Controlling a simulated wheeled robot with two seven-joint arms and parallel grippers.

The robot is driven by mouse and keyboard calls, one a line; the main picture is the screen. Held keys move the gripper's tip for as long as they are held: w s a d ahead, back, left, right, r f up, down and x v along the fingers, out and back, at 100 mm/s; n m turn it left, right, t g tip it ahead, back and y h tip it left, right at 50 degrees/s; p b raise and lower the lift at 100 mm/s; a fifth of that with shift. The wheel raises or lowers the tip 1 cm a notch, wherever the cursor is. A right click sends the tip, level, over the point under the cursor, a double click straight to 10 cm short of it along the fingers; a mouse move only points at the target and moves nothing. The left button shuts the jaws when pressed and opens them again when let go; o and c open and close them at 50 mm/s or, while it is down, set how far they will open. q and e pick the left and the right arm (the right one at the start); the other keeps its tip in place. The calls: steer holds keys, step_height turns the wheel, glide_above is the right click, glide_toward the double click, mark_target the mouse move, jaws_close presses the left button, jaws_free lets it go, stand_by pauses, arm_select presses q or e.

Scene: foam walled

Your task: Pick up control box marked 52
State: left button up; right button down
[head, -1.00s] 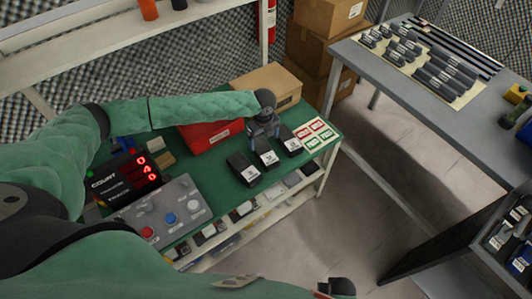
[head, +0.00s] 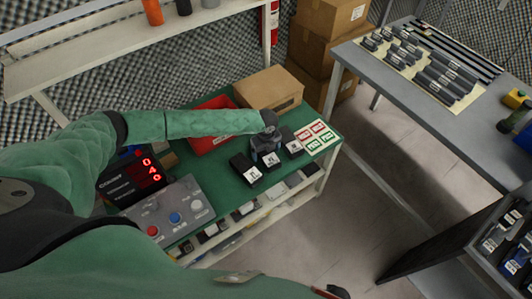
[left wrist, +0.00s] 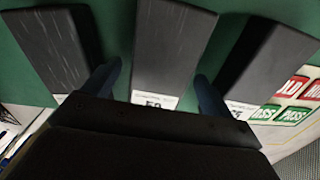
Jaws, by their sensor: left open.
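Three dark control boxes with white labels lie side by side on the green bench top. The middle box (head: 271,160) lies under my left gripper (head: 266,146), between a left box (head: 246,169) and a right box (head: 292,143). In the left wrist view the middle box (left wrist: 170,45) lies between the two spread fingers of my open left gripper (left wrist: 155,85). Its label is partly covered by the gripper body; it starts with a 5, and the second digit is unclear. I cannot tell whether the fingers touch the box. My right gripper does not show.
A red bin (head: 212,140) and a cardboard box (head: 268,90) stand behind. A card of red and green labels (head: 317,137) lies to the right. A counter display (head: 131,177) and a button panel (head: 168,212) stand to the left. A grey table (head: 420,100) is across the aisle.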

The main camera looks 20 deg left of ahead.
arm_select(q)
steer(key=shift+f, duration=0.25)
steer(key=shift+c, duration=0.3)
steer(key=c, duration=1.2)
steer(key=shift+r, duration=0.1)
